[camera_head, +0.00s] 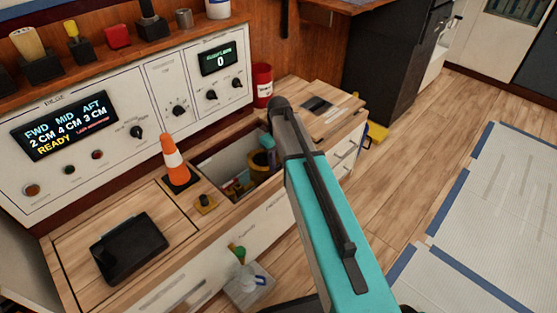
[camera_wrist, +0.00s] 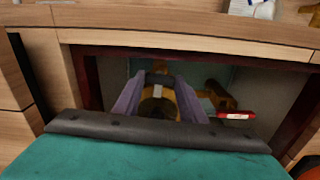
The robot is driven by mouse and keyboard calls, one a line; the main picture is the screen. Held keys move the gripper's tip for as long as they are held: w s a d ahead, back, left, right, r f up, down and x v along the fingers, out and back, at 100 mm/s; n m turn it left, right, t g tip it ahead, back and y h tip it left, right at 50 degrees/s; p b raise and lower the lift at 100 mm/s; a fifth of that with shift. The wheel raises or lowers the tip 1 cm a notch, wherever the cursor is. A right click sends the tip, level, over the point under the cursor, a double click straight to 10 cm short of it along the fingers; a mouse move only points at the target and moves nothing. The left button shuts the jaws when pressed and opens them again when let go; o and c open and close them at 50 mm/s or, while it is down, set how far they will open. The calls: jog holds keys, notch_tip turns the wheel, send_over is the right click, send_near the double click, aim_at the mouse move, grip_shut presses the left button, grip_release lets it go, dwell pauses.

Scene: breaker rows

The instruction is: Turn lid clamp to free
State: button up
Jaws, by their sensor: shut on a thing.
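In the head view my teal arm covers the right part of the bin.
An orange cone (camera_head: 174,160) stands beside the bin. A black tablet (camera_head: 129,246) lies on the counter at the left. A red can (camera_head: 262,85) stands at the back. A red-marked item (camera_wrist: 235,115) lies in the bin, right of the fingers. The floor at the right is open.

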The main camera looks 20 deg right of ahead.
jog(key=m+p, duration=0.1)
jog(key=p, duration=0.1)
jog(key=m+p, duration=0.3)
jog(key=p, duration=0.1)
jog(key=shift+r+m, duration=0.3)
jog(key=shift+m, duration=0.1)
jog(key=m+p, duration=0.4)
jog(key=shift+d, duration=0.1)
jog(key=m+p, duration=0.3)
jog(key=m, duration=0.1)
jog(key=shift+w+f+m+p, duration=0.1)
jog(key=shift+m+p, duration=0.2)
jog(key=shift+p, duration=0.05)
jog(key=shift+f+m+p, duration=0.15)
jog(key=shift+m+p, duration=0.75)
jog(key=shift+m, duration=1)
jog(key=o, duration=1)
jog(key=shift+o, duration=0.3)
jog(key=shift+s+f, duration=0.1)
jog(key=shift+s, duration=0.1)
